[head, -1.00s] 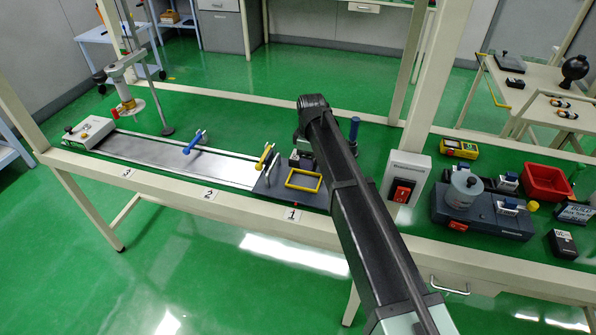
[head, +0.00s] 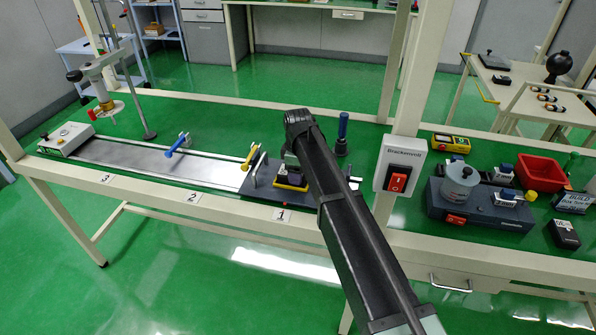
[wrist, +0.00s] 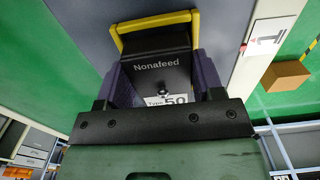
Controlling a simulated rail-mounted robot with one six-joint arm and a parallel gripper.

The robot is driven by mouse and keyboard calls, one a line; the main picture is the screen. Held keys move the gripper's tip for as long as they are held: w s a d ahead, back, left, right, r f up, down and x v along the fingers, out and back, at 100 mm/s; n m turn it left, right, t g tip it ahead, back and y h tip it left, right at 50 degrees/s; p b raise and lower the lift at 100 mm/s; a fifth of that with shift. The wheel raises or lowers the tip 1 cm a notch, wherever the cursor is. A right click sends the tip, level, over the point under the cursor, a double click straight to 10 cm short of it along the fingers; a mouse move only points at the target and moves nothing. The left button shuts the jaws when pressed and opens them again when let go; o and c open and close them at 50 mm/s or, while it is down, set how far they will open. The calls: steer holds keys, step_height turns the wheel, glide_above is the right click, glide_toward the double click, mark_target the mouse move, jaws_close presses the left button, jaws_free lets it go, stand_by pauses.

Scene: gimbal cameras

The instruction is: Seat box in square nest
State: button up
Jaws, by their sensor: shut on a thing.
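The box is dark, with a "Nonafeed" label and a white "Type 50" sticker. In the wrist view the box (wrist: 160,50) sits between the two purple fingers of my gripper (wrist: 158,72), which is shut on it. The yellow square nest (wrist: 118,40) borders the far end of the box; its near side is hidden. In the head view the dark box (head: 292,178) is at the yellow nest (head: 291,187), mostly inside its outline. I cannot tell whether it is fully down. My gripper is largely hidden by my arm there.
A long grey rail (head: 150,160) with a blue-handled clamp (head: 177,146) and a yellow-handled clamp (head: 250,157) runs left of the nest. A dark blue post (head: 342,130) stands behind my arm. A white upright with a switch box (head: 399,168) stands to the right.

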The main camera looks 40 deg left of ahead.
steer(key=shift+f+b, duration=0.6)
